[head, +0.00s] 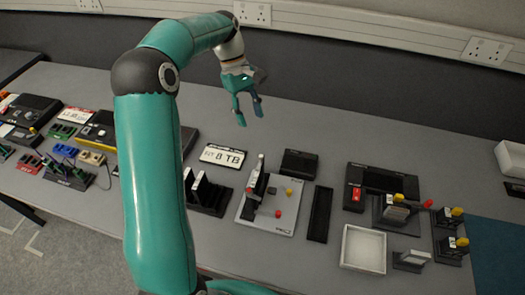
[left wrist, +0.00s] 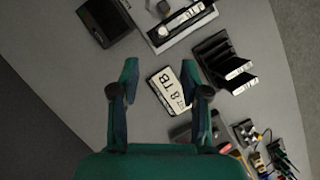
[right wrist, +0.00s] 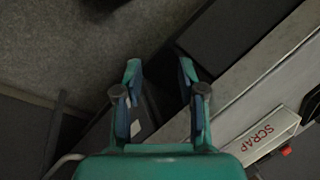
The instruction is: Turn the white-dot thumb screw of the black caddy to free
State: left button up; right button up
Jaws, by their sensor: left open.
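No white dot can be made out in any view, so I cannot tell which black piece is the caddy. In the head view, black holders with yellow knobs (head: 457,212) stand at the far right. A small black holder with green boards (head: 68,174) stands at the far left, among coloured ones. My left gripper (head: 248,113) is open and empty, above the back of the bench. In the left wrist view my left gripper (left wrist: 160,74) has nothing between its fingers but the view of the bench below. My right gripper (right wrist: 158,75) is open and empty in its wrist view.
An 8 TB plate (head: 223,156), a black rack (head: 207,192) and a grey board with coloured knobs (head: 262,220) lie mid-bench. A white tray (head: 363,249) is at the right front. A SCRAP bin (right wrist: 268,134) shows in the right wrist view.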

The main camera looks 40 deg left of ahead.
aim_at(261, 156)
pick_arm(q)
jog(key=p+x, duration=0.1)
jog(key=x, duration=1.2)
jog(key=shift+s+a+p, duration=0.15)
jog(key=shift+a+p, duration=0.05)
jog(key=shift+p, duration=0.2)
jog(key=shift+c, duration=0.4)
grip_shut()
jog(key=shift+d, duration=0.1)
